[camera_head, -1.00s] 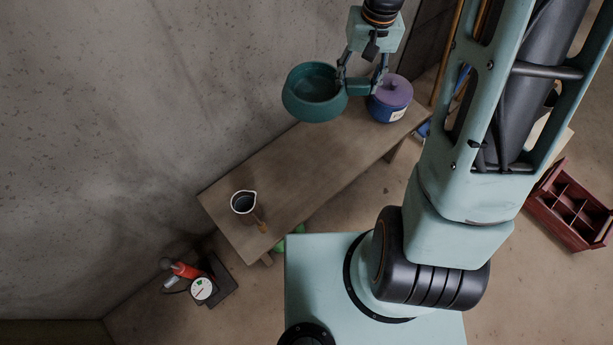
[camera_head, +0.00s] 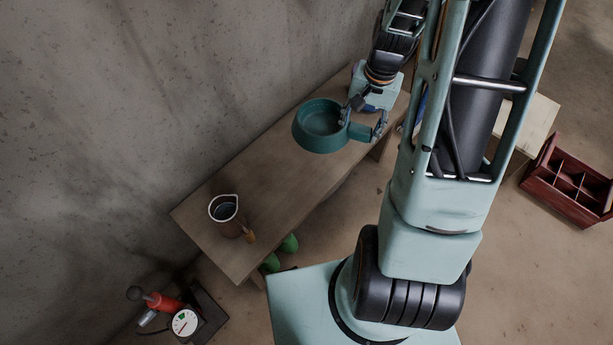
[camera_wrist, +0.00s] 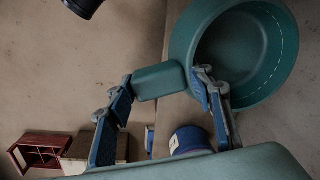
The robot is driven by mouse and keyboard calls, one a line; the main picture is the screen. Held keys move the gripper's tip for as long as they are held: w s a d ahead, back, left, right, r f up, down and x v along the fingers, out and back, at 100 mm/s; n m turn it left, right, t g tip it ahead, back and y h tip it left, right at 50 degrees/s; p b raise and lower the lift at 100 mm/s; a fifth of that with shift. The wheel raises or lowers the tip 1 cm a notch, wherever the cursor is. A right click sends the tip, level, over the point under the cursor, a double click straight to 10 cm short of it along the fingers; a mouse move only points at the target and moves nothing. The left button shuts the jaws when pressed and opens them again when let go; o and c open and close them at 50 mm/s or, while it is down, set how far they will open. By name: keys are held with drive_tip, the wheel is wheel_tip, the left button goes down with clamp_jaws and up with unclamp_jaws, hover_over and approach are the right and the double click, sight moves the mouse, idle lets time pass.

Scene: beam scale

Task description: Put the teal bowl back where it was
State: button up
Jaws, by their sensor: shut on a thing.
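The teal bowl (camera_head: 313,140) is round, with a short block handle (camera_head: 359,131). My gripper (camera_head: 365,122) is shut on this handle, and the bowl hangs out to its left. In the head view the bowl appears over the far part of the wooden bench (camera_head: 275,165); its height above the top is hard to tell. In the wrist view the bowl (camera_wrist: 183,52) is at the upper right, open side showing and empty. The two fingers (camera_wrist: 163,98) stand on either side of the handle (camera_wrist: 160,82).
A blue jar (camera_wrist: 188,139) shows below the bowl in the wrist view; my arm hides it in the head view. A jug (camera_head: 224,210) stands on the near bench end. A red divided crate (camera_head: 565,185) and a gauge device (camera_head: 185,322) are on the floor. The middle bench top is clear.

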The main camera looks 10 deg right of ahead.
drive_tip(key=s+d+f+m+b, duration=0.2)
drive_tip(key=d+f+b, duration=0.1)
drive_tip(key=f+b, duration=0.3)
drive_tip(key=s+d+f+m+b, duration=0.2)
drive_tip(key=d+f+b, duration=0.15)
drive_tip(key=f, duration=0.45)
drive_tip(key=w+a+f+b, duration=0.1)
drive_tip(key=w+a+f, duration=0.1)
drive_tip(key=a+f, duration=0.1)
drive_tip(key=w+a+f+b, duration=0.2)
drive_tip(key=a+f, duration=0.1)
drive_tip(key=a, duration=0.1)
drive_tip(key=w+a+f+b, duration=0.1)
drive_tip(key=w+a+f, duration=0.2)
drive_tip(key=shift+a, duration=0.4)
drive_tip(key=shift+w+a+f+b, duration=0.15)
drive_tip(key=shift+a+f+b, duration=0.15)
drive_tip(key=shift+f, duration=0.05)
drive_tip(key=shift+w+a+f+b, duration=0.15)
drive_tip(key=shift+f+b, duration=0.4)
drive_tip(key=shift+f, duration=1.15)
drive_tip(key=shift+f, duration=0.15)
drive_tip(key=o, duration=1.4)
drive_tip(key=shift+o, duration=0.2)
